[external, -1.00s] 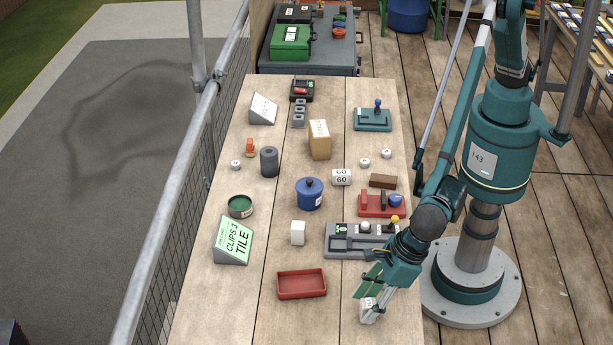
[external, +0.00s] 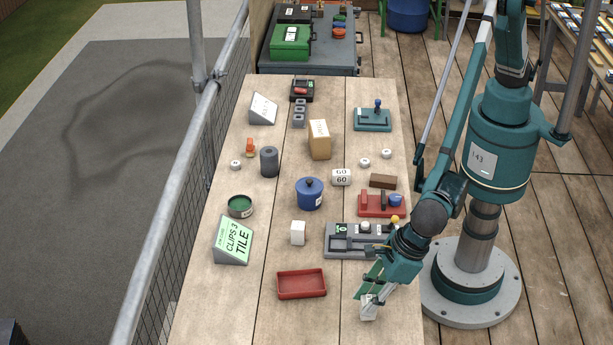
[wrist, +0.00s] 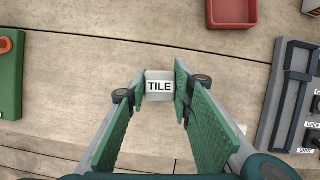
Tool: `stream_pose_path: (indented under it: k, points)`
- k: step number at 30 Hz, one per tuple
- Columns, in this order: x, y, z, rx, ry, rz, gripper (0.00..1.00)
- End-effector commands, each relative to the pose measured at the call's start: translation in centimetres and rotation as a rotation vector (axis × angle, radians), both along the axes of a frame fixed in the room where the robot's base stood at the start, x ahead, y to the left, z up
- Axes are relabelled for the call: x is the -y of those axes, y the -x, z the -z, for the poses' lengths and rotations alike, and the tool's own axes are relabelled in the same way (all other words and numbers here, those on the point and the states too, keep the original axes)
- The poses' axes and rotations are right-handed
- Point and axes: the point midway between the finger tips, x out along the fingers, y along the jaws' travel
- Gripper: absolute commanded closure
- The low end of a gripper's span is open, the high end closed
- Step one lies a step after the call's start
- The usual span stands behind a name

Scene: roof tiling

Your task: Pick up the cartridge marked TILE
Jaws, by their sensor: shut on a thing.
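The cartridge marked TILE (wrist: 159,86) is a small white block with black letters. In the external view the cartridge (external: 368,310) is at the front right of the workbench, below my arm's end. My gripper (wrist: 161,92) is shut on it, with one green pad against each side. In the external view my gripper (external: 375,293) points down at the bench. I cannot tell whether the cartridge is clear of the wood.
A red tray (external: 302,284) lies to the left. A grey panel with knobs (external: 345,250) stands just behind my gripper. A white block (external: 298,232), a blue pot (external: 310,195) and a green sign (external: 234,240) stand farther off. Bare wood surrounds the red tray.

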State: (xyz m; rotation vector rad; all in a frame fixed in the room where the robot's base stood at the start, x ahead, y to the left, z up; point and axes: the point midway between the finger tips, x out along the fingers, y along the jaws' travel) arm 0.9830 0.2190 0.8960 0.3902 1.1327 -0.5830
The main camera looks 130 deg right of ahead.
Motion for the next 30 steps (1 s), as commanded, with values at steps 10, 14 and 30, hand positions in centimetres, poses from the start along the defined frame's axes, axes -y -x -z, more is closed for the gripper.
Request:
stream_pose_path:
  k: [10, 14, 30]
  points:
    - [0.0, 0.0, -4.9, 0.0, 0.0, 0.0, 0.89]
    - [0.0, 0.0, -6.7, -0.001, 0.001, 0.0, 0.89]
    - [0.0, 0.0, -8.7, -0.001, 0.001, 0.0, 0.89]
